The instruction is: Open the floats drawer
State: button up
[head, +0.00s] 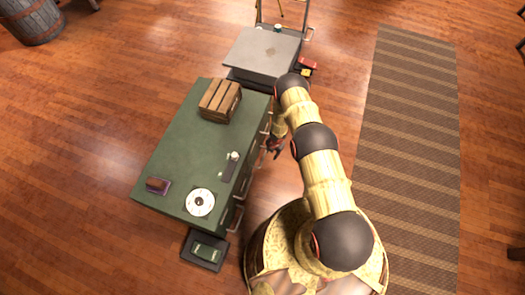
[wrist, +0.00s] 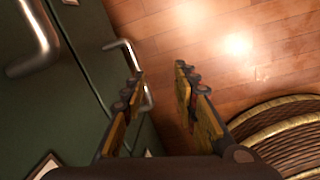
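A green cabinet (head: 175,150) has drawers with metal bar handles along its right side. In the wrist view its green drawer fronts (wrist: 75,95) fill the left. One handle (wrist: 148,95) is partly hidden behind my left finger, with part of its bar showing between the fingers; I cannot tell if they touch. Another handle (wrist: 42,35) is at the upper left. My gripper (wrist: 159,77) is open and empty. In the head view my gripper (head: 274,147) is beside the cabinet's right side. The drawers look shut; I cannot read which is the floats drawer.
On the cabinet top are a wooden crate (head: 221,97), a white disc (head: 200,202) and a small brown item (head: 157,185). A grey-topped unit (head: 262,52) stands behind. A striped rug (head: 410,150) lies right, on open wooden floor.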

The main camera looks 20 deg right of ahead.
aim_at(263, 158)
jog(key=a+f+n+b, duration=0.1)
jog(key=f, duration=0.1)
jog(key=w+a+f+n+y+b, duration=0.1)
jog(key=a+f, duration=0.1)
jog(key=w+a+f+n+b, duration=0.1)
jog(key=f+b, duration=0.1)
jog(key=f, duration=0.1)
jog(key=shift+a, duration=0.15)
jog(key=shift+w, duration=0.1)
jog(key=shift+c, duration=1.3)
jog(key=c, duration=0.4)
grip_shut()
